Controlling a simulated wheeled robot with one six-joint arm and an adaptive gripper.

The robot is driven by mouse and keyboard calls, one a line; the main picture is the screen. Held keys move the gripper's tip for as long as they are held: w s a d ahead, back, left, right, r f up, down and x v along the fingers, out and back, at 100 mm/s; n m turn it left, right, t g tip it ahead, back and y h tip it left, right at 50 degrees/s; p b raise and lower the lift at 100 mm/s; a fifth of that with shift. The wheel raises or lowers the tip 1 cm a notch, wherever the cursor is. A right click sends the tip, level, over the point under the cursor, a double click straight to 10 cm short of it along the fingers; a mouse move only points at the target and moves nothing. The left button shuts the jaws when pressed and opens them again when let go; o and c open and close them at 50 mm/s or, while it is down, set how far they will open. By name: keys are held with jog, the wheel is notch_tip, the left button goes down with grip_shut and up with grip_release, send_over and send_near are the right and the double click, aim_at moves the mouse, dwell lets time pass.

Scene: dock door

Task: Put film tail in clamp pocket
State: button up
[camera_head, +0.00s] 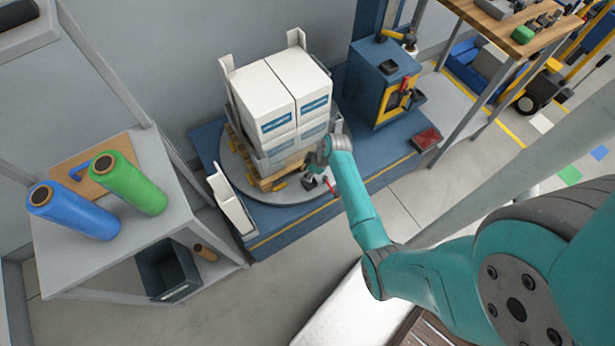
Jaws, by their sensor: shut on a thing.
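My gripper (312,172) is at the end of my teal arm, low at the front right corner of the box stack on the turntable. It is shut on what seems to be the film tail, which is too small and too clear to make out. The lower boxes look hazy, as if under clear film (282,148). A dark clamp-like part with a red lever (329,186) stands on the turntable just below my gripper. Its pocket cannot be made out.
White boxes (265,98) stand on a wooden pallet on the grey turntable (236,158). A blue cabinet (366,75) stands behind right. Blue (75,209) and green (130,184) film rolls are on the left table.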

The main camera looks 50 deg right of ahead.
jog(key=shift+f, duration=2.15)
jog(key=shift+f, duration=0.1)
jog(key=o, duration=0.9)
